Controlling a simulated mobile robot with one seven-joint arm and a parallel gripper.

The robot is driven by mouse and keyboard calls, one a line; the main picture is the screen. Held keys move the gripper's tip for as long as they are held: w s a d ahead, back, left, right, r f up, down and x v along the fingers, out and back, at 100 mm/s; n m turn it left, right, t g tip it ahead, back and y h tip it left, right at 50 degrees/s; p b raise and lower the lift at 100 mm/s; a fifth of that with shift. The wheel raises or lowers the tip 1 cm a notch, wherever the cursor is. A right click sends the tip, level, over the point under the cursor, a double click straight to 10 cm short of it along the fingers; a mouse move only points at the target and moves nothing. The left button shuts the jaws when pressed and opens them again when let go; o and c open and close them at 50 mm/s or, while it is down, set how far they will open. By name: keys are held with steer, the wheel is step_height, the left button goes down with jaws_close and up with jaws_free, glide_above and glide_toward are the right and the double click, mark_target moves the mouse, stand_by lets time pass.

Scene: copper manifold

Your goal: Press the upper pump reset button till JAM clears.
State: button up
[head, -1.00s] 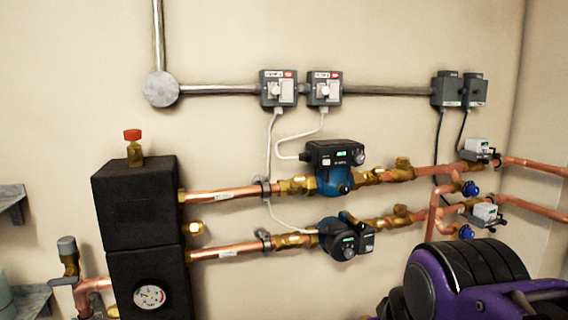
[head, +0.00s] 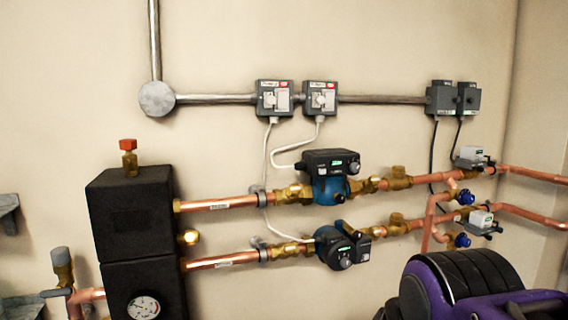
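The upper pump (head: 328,188) is blue with a black control head (head: 331,161) and sits in the upper copper pipe line. Its head carries a small lit green display and a knob or button at the right end; the display text is too small to read. The lower pump (head: 341,247), also blue and black with a green display, sits below it in the lower pipe line. My gripper is not in view; a purple and black part of my own arm (head: 458,284) fills the lower right corner, apart from both pumps.
Two grey switch boxes (head: 274,98) are on the wall above, with white cables hanging to the pumps. Copper pipes (head: 232,204) run left to a black insulated block (head: 132,214) with a gauge. Valves with white actuators (head: 482,220) are at right. Space before the upper pump looks clear.

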jaws_close()
stand_by(1.5)
